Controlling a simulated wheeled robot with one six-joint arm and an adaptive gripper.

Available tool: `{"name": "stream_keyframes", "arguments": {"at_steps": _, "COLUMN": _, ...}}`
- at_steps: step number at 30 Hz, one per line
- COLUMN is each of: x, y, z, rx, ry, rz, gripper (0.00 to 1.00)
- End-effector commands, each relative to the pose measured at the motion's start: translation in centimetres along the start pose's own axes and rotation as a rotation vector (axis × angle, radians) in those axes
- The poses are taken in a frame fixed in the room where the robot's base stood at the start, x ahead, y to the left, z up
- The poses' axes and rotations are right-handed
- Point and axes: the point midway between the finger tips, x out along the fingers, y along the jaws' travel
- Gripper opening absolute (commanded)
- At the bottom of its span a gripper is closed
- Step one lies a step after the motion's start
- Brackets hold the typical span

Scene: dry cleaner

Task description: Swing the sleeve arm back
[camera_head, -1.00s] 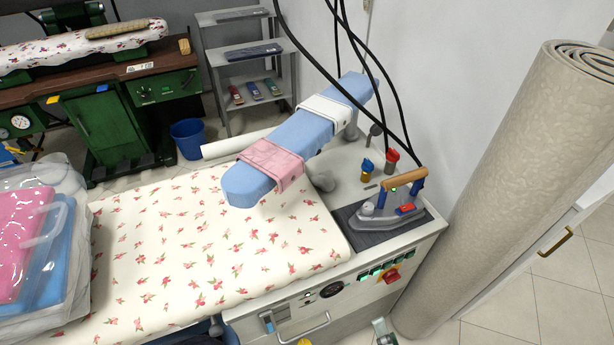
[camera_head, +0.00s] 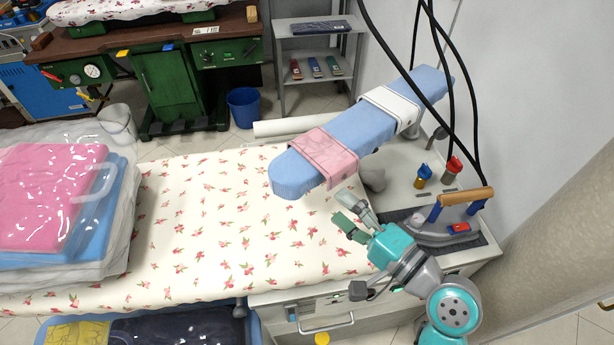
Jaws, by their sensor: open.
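The sleeve arm (camera_head: 360,128) is a long padded blue board, raised above the flowered ironing table (camera_head: 215,215) and slanting from its rounded near end up to the right. A pink cloth (camera_head: 324,155) and a white cloth (camera_head: 392,107) are wrapped across it. Its grey pivot (camera_head: 372,175) stands on the right of the table. My gripper (camera_head: 352,219) is open and empty, over the right part of the table. It is below the pink cloth in the picture; no contact is visible.
An iron (camera_head: 445,225) with a wooden handle sits on a dark pad right of my arm. Black hoses (camera_head: 452,100) hang above it. Clear bags of folded pink and blue cloth (camera_head: 50,200) cover the table's left end. A rolled carpet (camera_head: 560,230) stands at right.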

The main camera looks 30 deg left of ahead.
Motion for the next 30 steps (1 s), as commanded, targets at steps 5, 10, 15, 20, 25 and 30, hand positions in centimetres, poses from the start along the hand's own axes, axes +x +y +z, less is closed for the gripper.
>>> {"name": "stream_keyframes", "arguments": {"at_steps": 5, "x": 3.0, "y": 0.0, "z": 0.1, "rx": -0.001, "ry": -0.004, "rz": -0.001, "gripper": 0.67}}
{"name": "stream_keyframes", "arguments": {"at_steps": 10, "x": 6.0, "y": 0.0, "z": 0.1, "rx": -0.001, "ry": -0.002, "rz": 0.0, "gripper": 0.67}}
{"name": "stream_keyframes", "arguments": {"at_steps": 15, "x": 8.3, "y": 0.0, "z": 0.0, "rx": -0.001, "ry": 0.0, "rz": 0.0, "gripper": 0.67}}
{"name": "stream_keyframes", "arguments": {"at_steps": 20, "x": 9.5, "y": 0.0, "z": 0.0, "rx": 0.0, "ry": 0.002, "rz": 0.0, "gripper": 0.67}}
{"name": "stream_keyframes", "arguments": {"at_steps": 25, "x": 9.8, "y": 0.1, "z": -0.1, "rx": -0.001, "ry": 0.003, "rz": 0.0, "gripper": 0.67}}
{"name": "stream_keyframes", "arguments": {"at_steps": 30, "x": 9.7, "y": 0.1, "z": -0.1, "rx": -0.001, "ry": 0.003, "rz": 0.0, "gripper": 0.67}}
